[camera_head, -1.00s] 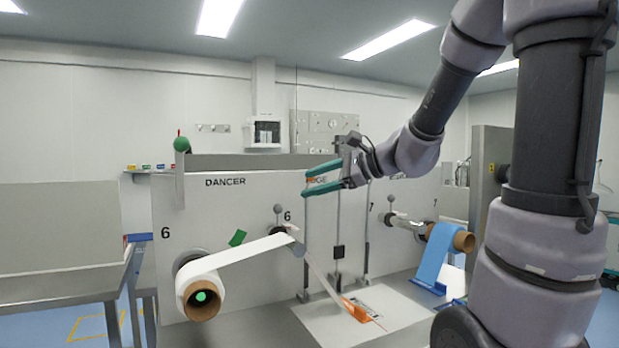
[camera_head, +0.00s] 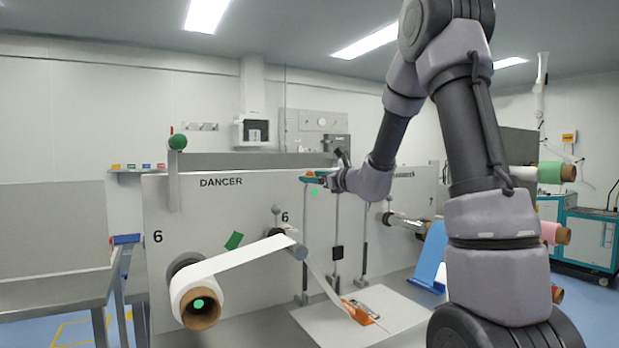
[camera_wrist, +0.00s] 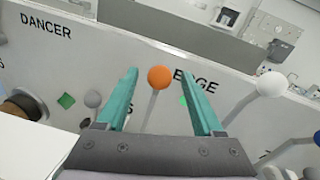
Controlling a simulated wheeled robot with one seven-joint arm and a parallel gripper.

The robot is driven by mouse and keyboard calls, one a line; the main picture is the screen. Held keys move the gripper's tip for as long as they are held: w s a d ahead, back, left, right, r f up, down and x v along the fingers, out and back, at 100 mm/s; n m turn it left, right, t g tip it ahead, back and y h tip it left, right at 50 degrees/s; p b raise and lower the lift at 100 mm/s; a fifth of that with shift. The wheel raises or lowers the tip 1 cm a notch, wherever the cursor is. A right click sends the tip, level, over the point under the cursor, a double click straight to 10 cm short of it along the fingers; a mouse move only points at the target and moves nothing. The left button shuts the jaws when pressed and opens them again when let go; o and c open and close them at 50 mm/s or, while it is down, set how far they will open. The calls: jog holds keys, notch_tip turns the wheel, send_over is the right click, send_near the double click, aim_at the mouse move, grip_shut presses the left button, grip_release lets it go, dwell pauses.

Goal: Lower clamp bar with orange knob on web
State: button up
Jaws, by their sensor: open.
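The orange knob (camera_wrist: 160,77) tops a thin grey rod in front of the grey panel. In the wrist view it shows between the two teal fingertips, with space on either side. My gripper (camera_head: 311,176) is open and empty, seen edge-on near the top of the panel in the head view. How near the knob is in depth I cannot tell. The white web (camera_head: 240,258) runs from the roll (camera_head: 186,282) over a small roller and down to a white plate (camera_head: 330,325). An orange piece (camera_head: 358,314) lies on that plate. The clamp bar itself is not clearly visible.
A white knob (camera_wrist: 270,84) stands to the right of the orange one, and a grey knob (camera_wrist: 93,99) to the left. Upright rods (camera_head: 336,250) stand below my gripper.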

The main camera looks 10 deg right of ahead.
jog(key=shift+x, duration=1.1)
grip_shut()
dwell(0.7)
